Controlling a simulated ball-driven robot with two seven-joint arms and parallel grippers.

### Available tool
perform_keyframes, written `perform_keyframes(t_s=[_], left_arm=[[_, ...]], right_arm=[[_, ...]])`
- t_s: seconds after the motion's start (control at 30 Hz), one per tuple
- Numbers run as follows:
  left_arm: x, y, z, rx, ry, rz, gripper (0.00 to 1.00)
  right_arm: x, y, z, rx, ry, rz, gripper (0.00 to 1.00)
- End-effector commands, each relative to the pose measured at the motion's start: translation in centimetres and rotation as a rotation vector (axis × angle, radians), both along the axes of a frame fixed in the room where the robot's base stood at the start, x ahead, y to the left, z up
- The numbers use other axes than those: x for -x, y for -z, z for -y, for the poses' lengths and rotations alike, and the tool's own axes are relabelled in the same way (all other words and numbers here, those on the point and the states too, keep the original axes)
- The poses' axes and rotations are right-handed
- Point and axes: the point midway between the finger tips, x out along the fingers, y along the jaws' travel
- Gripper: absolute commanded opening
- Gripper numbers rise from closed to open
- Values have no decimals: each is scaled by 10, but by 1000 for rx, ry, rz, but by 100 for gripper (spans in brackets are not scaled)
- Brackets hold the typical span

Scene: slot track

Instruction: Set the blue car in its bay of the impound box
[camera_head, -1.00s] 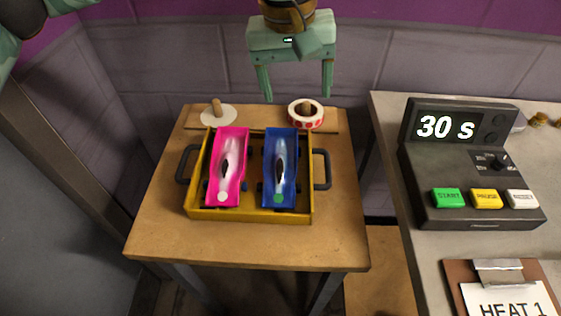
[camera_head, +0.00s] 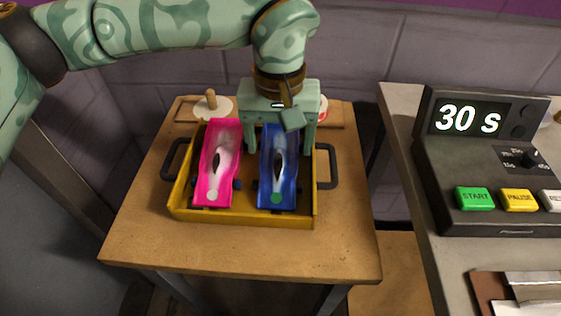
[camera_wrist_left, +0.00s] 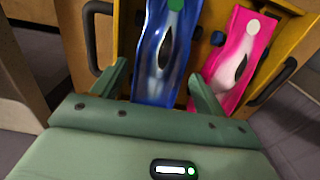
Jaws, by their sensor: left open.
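The blue car (camera_head: 277,183) lies in the right part of the yellow impound box (camera_head: 240,217), nose-to-tail along the box, with a green dot at its near end. It also shows in the left wrist view (camera_wrist_left: 165,55). My left gripper (camera_head: 279,149) is open at the far end of the blue car, with one finger on each side of it. In the left wrist view, the car lies between and beyond the open fingers (camera_wrist_left: 161,90). Whether they touch it I cannot tell. The far end is partly hidden by the gripper. My right gripper is not in view.
A pink car (camera_head: 217,170) lies left of the blue one in the box. The box has dark side handles and stands on a small wooden table (camera_head: 240,250). A pale disc with a peg (camera_head: 212,107) stands behind. A timer (camera_head: 480,150) is on the right-hand counter.

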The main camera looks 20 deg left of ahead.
Motion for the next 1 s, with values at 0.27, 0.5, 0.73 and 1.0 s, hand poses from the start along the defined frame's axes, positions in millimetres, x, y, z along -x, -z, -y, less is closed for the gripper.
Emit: perform_keyframes(t_s=[0.27, 0.5, 0.73, 1.0], left_arm=[[-2, 39, -1, -1, 0, -5, 73], [-2, 37, -1, -2, 0, -2, 62], [-2, 37, -2, -2, 0, -2, 30], [-2, 29, -1, -2, -1, 1, 30]], right_arm=[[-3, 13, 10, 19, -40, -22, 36], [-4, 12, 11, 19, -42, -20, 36], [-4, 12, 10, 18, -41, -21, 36], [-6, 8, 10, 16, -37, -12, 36]])
